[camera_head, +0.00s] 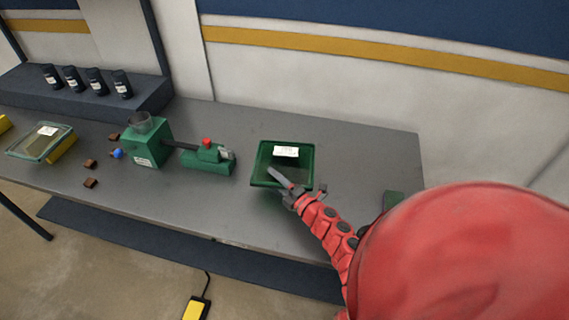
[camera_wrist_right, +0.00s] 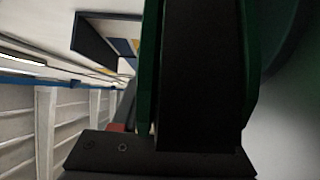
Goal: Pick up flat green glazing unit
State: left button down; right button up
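The flat green glazing unit (camera_head: 306,166) is a square green frame with dark glass and a white label, at the right part of the grey table in the head view. My right gripper (camera_head: 284,184) is at its front edge, with one grey finger reaching over the frame. In the right wrist view a dark finger (camera_wrist_right: 200,75) fills the middle, with green strips of what looks like the unit's frame (camera_wrist_right: 149,60) on both sides. The other finger is not clearly seen, so I cannot tell whether the gripper is closed on the frame. My left gripper is out of view.
A green machine with a hopper (camera_head: 146,146) and a green block with a red knob (camera_head: 208,158) stand left of the unit. Small brown pieces (camera_head: 90,183) and a clear-lidded tray (camera_head: 40,143) lie further left. Dark cups (camera_head: 96,82) stand on a raised shelf.

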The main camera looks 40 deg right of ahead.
grip_shut()
dwell(1.1)
